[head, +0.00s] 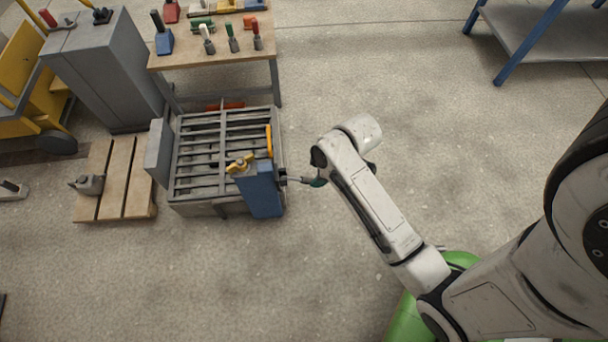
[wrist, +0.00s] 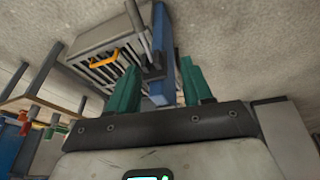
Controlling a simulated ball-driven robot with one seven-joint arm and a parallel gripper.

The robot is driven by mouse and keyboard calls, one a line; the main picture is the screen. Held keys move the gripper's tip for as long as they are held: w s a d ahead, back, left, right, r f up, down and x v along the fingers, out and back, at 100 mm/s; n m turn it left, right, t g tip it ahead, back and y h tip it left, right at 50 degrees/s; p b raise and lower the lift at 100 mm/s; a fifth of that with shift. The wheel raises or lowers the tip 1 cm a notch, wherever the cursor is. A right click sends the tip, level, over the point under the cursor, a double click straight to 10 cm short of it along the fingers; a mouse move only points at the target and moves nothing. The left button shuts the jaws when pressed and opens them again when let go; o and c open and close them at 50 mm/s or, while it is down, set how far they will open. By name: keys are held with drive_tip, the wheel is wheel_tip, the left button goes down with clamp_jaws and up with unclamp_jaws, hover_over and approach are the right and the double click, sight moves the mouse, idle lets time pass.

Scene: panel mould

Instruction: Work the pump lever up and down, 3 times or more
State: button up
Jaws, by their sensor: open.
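A blue upright unit (head: 262,192) stands at the near right corner of the grey slatted mould (head: 190,209). A thin grey rod (head: 294,179), which looks like the pump lever, sticks out from its right side towards my gripper. My gripper (head: 318,182) is at the rod's outer end, its teal fingers partly hidden by my arm. In the wrist view the fingers (wrist: 160,80) are open and apart, with the blue unit (wrist: 162,45) and a grey rod (wrist: 138,25) beyond. I cannot tell whether the rod lies between the fingers or touches them.
A yellow handle (head: 269,141) stands on the mould's right side. A workbench (head: 220,75) with tools and a grey cabinet (head: 105,65) stand behind. A wooden pallet (head: 115,200) is at left. The floor right of the mould is clear.

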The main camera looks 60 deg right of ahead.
drive_tip(key=n+t+b, duration=0.1)
drive_tip(key=n+b, duration=0.1)
drive_tip(key=b, duration=0.3)
approach(306, 180)
drive_tip(key=b+x, duration=0.5)
drive_tip(key=x, duration=0.6)
drive_tip(key=shift+w+d+f, duration=0.1)
drive_tip(key=shift+c, duration=0.4)
clamp_jaws()
